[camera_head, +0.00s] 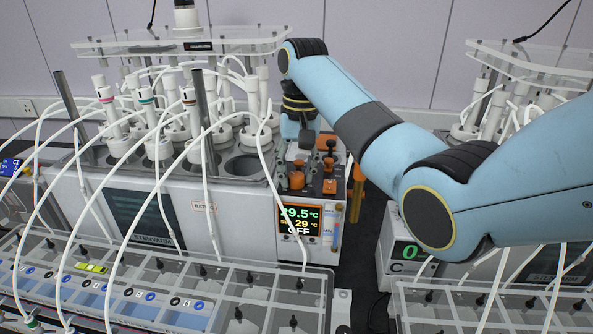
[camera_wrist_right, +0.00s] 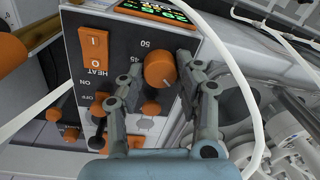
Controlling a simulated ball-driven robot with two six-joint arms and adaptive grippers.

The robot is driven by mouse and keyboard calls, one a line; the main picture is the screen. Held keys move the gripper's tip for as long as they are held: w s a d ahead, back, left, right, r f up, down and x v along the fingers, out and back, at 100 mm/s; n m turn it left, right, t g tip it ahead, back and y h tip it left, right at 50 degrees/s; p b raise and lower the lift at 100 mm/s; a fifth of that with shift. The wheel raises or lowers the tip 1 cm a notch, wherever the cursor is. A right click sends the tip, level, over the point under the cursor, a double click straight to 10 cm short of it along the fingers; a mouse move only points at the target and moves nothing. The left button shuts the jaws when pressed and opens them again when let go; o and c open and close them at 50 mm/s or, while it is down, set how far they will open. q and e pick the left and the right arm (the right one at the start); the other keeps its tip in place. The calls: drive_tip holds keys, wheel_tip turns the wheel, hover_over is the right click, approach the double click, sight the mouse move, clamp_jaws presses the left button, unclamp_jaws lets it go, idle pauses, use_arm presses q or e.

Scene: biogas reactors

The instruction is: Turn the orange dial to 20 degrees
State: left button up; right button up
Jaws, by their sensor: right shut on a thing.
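The orange dial (camera_wrist_right: 160,69) is a round knob on the dark top panel of a reactor controller, with the numbers 45 and 50 printed beside it. My right gripper (camera_wrist_right: 159,63) has one finger on each side of the dial and is shut on it. In the head view the dial (camera_head: 297,180) shows small, above the lit display, and my right gripper (camera_head: 308,159) reaches down over it. The fingers partly hide the panel, and I cannot read the dial's exact angle. My left gripper is not in view.
The controller display (camera_head: 299,220) reads 29.5 °C, with 29 °C and OFF below. An orange heat switch (camera_wrist_right: 95,46) sits beside the dial, with smaller knobs close by. White tubes hang near the panel; reactor vessels (camera_head: 121,139) crowd the left.

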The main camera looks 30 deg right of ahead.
drive_tip(key=n, duration=0.8)
drive_tip(key=shift+w+a+n, duration=0.1)
drive_tip(key=shift+n, duration=0.2)
drive_tip(key=n, duration=0.4)
drive_tip(key=shift+n+g, duration=0.3)
drive_tip(key=shift+a+n, duration=0.1)
drive_tip(key=shift+n, duration=1.7)
